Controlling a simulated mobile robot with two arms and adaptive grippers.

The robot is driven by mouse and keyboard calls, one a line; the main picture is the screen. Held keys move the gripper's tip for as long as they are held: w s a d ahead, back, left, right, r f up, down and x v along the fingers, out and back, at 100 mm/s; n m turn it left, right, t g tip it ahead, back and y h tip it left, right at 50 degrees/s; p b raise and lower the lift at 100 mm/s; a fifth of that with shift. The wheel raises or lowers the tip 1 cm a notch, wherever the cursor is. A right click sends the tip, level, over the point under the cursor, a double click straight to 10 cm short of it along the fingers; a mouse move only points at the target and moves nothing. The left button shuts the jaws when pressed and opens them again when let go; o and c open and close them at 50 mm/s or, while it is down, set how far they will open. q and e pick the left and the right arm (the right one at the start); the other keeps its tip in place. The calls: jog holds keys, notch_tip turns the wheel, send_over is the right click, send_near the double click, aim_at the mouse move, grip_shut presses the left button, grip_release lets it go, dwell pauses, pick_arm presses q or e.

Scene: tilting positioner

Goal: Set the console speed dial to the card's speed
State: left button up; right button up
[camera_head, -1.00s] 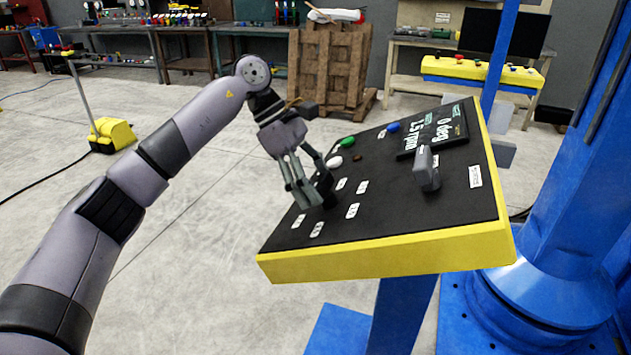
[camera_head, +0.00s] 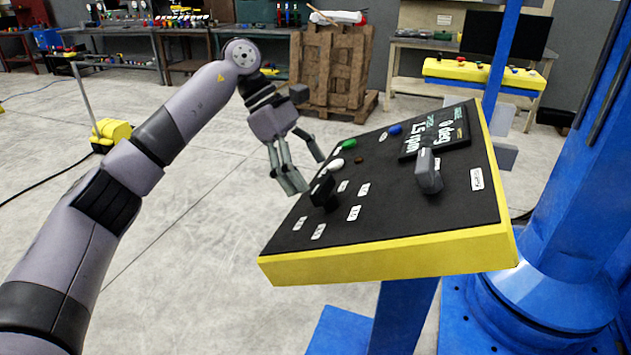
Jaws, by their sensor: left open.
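The console (camera_head: 390,262) is a tilted black panel with a yellow rim. Its black speed dial (camera_head: 323,192) stands on the left part of the panel, with small white labels around it; their print is too small to read. The console display (camera_head: 437,131) reads 1.5 rpm and 0 deg. A grey lever-like knob (camera_head: 428,172) stands right of the dial. My left gripper (camera_head: 308,175) is open and empty, up and left of the dial and apart from it. No speed card can be made out. My right gripper is not in view.
A green button (camera_head: 348,145), a white button (camera_head: 335,164) and a blue button (camera_head: 394,128) sit along the panel's far left edge. A blue column (camera_head: 560,190) stands close on the right. The floor left of the console is free.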

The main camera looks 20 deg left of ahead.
pick_arm(q)
jog(key=v, duration=0.8)
jog(key=shift+a+r, duration=0.2)
jog(key=shift+r, duration=0.05)
